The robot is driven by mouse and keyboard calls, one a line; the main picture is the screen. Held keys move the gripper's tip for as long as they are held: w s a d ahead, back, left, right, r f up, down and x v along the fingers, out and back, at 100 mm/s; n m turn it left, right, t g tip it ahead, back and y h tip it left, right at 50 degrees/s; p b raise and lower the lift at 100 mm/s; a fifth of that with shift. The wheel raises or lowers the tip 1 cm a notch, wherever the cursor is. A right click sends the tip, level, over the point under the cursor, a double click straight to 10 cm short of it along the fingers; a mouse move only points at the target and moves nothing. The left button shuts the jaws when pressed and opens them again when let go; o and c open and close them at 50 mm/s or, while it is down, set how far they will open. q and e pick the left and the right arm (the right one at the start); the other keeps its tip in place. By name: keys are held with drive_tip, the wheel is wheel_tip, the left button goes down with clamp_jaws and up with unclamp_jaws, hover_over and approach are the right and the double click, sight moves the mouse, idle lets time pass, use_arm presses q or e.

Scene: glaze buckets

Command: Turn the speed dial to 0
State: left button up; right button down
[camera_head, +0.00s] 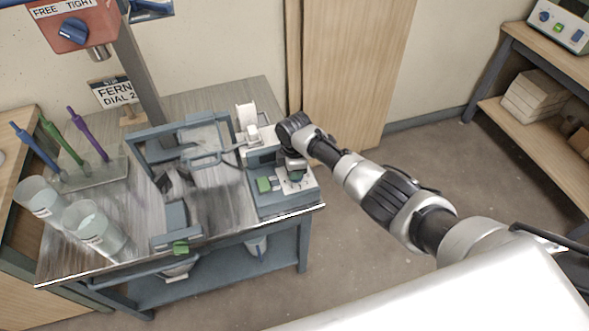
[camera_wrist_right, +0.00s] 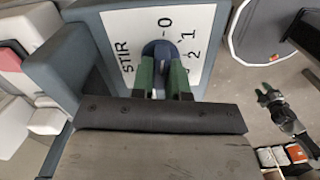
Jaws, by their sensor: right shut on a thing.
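The speed dial (camera_wrist_right: 160,48) is a dark blue round knob on a white panel (camera_wrist_right: 123,35) marked STIR, with the numbers 0, 1 and 2 around it. The 0 sits just beyond the dial in the right wrist view. My right gripper (camera_wrist_right: 161,72) has its green fingertips on both sides of the dial and is shut on it. The dial's pointer is not clear. In the head view my right gripper (camera_head: 293,166) is over the grey-blue control box (camera_head: 285,205), and it hides the dial.
The box stands at the right front of a metal-topped table (camera_head: 75,262). Two buckets (camera_head: 92,228) and a rack of coloured sticks (camera_head: 95,175) stand at left. A red box (camera_head: 70,30) marked FREE TIGHT is above.

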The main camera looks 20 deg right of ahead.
drive_tip(key=c, duration=1.1)
unclamp_jaws()
wheel_tip(320, 180, up, 11)
drive_tip(key=shift+f, duration=0.1)
